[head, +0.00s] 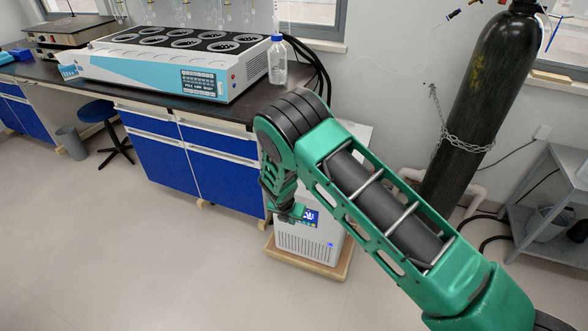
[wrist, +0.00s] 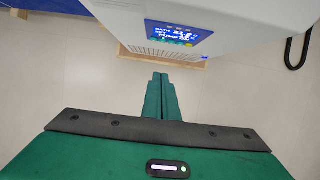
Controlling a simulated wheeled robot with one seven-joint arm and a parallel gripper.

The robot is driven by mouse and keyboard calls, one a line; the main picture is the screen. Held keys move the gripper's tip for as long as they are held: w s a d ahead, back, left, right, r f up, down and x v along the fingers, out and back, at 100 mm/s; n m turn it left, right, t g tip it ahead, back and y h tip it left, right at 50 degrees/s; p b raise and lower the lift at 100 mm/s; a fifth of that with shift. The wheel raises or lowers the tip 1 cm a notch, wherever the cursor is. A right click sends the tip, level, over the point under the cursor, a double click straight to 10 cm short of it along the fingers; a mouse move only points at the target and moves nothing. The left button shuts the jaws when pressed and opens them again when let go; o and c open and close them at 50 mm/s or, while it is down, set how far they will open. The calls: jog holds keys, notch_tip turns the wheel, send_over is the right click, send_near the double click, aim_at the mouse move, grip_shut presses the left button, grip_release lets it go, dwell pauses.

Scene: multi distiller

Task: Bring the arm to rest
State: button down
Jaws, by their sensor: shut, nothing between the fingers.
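My green arm reaches in from the lower right in the head view and bends down at a dark, ribbed joint. My gripper (head: 291,213) hangs low in front of the white chiller unit (head: 305,243), in front of the bench. In the wrist view my gripper's two green fingers (wrist: 161,82) lie together, shut, with nothing between them. The chiller (wrist: 225,25) with its lit blue display is just beyond the fingertips in that view. I cannot tell whether the fingers touch it.
The multi distiller (head: 180,65) stands on the black bench with blue drawers (head: 225,175). A clear bottle (head: 277,62) stands beside it. A chained dark gas cylinder (head: 480,95) and a grey cart (head: 555,200) are at right.

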jog(key=s+d+r+m+g, duration=0.1)
jog(key=s+d+r+m, duration=0.2)
jog(key=d+r+m, duration=0.95)
jog(key=s+d+r+m+g, duration=0.1)
jog(key=s+d+r+m, duration=0.35)
jog(key=d+r, duration=1.45)
jog(key=s+d+r+m+g, duration=0.1)
jog(key=s+d+r+m, duration=0.45)
jog(key=s, duration=0.25)
jog(key=s+d+r+m, duration=0.4)
jog(key=s+d+m, duration=0.15)
jog(key=s, duration=0.25)
jog(key=s+d+r+m+y, duration=0.1)
jog(key=s+r+m, duration=0.2)
jog(key=s+m, duration=0.7)
jog(key=s, duration=0.8)
jog(key=shift+s+g+y, duration=0.3)
jog(key=shift+s+g, duration=0.05)
jog(key=shift+g, duration=0.05)
